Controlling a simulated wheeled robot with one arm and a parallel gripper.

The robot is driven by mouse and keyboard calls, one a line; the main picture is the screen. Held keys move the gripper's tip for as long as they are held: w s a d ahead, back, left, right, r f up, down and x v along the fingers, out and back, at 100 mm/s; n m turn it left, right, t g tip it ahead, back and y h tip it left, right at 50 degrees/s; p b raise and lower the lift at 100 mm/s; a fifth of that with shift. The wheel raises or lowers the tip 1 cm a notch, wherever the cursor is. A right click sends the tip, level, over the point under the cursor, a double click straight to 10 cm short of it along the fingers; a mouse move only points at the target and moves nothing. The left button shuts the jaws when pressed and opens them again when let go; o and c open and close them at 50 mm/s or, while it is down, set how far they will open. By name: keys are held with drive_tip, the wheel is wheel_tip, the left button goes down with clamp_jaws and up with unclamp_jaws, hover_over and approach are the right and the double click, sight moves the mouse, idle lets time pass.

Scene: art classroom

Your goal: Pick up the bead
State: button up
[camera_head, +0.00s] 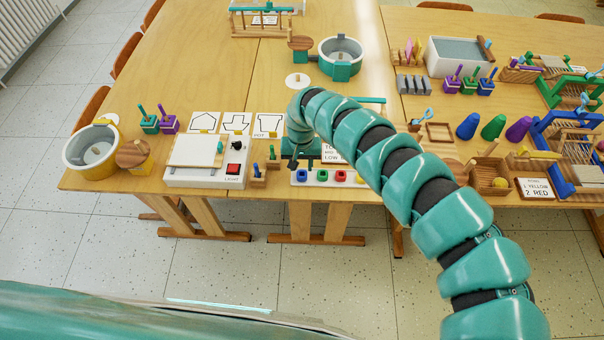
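Several small coloured pieces that look like beads sit in a row on a white holder (328,184) at the table's front edge: a blue bead (302,175), a green bead (320,176), a red bead (340,176) and a yellow one at the right end. I cannot tell which of them is the task's bead. My gripper (301,165) points down just above the left end of this row, over or behind the blue bead. Its two dark fingertips look apart with nothing visible between them. My arm hides part of the row's right end.
Left of my gripper stands a white box with a red button (235,168). A card with lettering (332,154) lies behind the row. A yellow-and-white pot (92,148) is at far left, a teal pot (341,58) farther back. The right side is crowded with racks and cones.

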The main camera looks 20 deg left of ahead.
sight(302, 174)
drive_tip(key=shift+w+f+p, duration=0.1)
drive_tip(key=shift+f+p, duration=0.45)
drive_tip(key=shift+f, duration=1.2)
drive_tip(key=shift+w+d+f, duration=0.1)
drive_tip(key=shift+f, duration=1.2)
drive_tip(key=c, duration=0.6)
